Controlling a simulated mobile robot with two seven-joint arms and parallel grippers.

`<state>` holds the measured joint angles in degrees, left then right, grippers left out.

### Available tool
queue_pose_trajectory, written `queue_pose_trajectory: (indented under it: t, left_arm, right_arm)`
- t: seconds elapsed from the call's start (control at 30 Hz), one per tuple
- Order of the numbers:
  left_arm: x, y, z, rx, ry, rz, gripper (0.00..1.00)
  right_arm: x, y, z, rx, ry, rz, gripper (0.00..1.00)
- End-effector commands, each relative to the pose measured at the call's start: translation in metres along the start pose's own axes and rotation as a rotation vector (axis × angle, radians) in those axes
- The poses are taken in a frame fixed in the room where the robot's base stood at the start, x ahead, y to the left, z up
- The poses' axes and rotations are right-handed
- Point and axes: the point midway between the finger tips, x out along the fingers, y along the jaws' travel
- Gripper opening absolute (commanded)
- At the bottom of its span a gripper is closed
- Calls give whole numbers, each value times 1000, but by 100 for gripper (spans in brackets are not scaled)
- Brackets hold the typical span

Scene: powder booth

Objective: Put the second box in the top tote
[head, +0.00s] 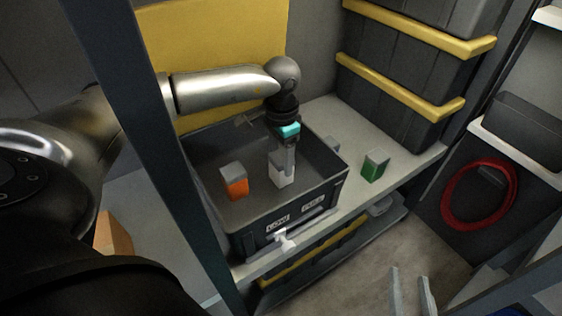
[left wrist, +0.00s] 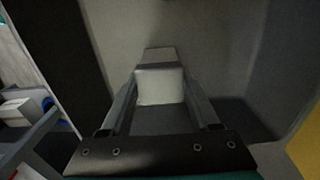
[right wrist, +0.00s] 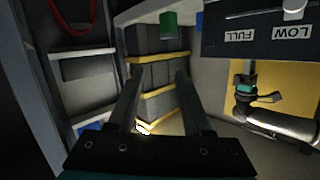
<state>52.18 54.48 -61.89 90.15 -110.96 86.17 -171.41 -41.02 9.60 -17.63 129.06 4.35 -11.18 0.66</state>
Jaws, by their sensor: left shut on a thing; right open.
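A dark open tote (head: 328,180) stands on the upper shelf, with LOW and FULL labels on its front wall, which also shows in the right wrist view (right wrist: 225,45). My left gripper (head: 285,162) reaches down into it, shut on a white box with a grey top (head: 281,175). The left wrist view shows this box (left wrist: 160,88) between the fingers. I cannot tell whether it touches the tote floor. An orange box with a grey top (head: 236,186) stands inside the tote, left of the white one. My right gripper (head: 410,290) is open and empty, low in front of the shelf.
A green box (head: 374,168) stands on the shelf right of the tote. Stacked grey bins with yellow bands (head: 400,75) stand behind it. A shelf post (head: 150,130) crosses the left side. Another tote is on the lower shelf. A red hose coil (head: 447,205) hangs at right.

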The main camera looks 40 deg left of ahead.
Motion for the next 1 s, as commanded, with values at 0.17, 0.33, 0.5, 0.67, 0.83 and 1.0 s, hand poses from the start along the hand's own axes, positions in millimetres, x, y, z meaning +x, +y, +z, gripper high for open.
queue_pose_trajectory:
  t: [0.17,0.33,0.5,0.67,0.83,1.0]
  left_arm:
    - [6,0,0,0,0,0,1]
    - [6,0,0,0,0,0,1]
    - [8,0,0,0,0,0,1]
    - [9,0,0,0,0,0,73]
    - [9,0,0,0,0,0,92]
    - [9,0,0,0,0,0,92]
  right_arm:
    - [-1,-4,-2,10,45,-9,50]
    - [-2,-4,-3,11,50,-10,50]
    - [-2,-5,-3,14,65,-12,50]
    - [-3,-6,-4,17,80,-15,50]
    - [-3,-6,-4,17,80,-15,50]
    - [-3,-6,-4,17,80,-15,50]
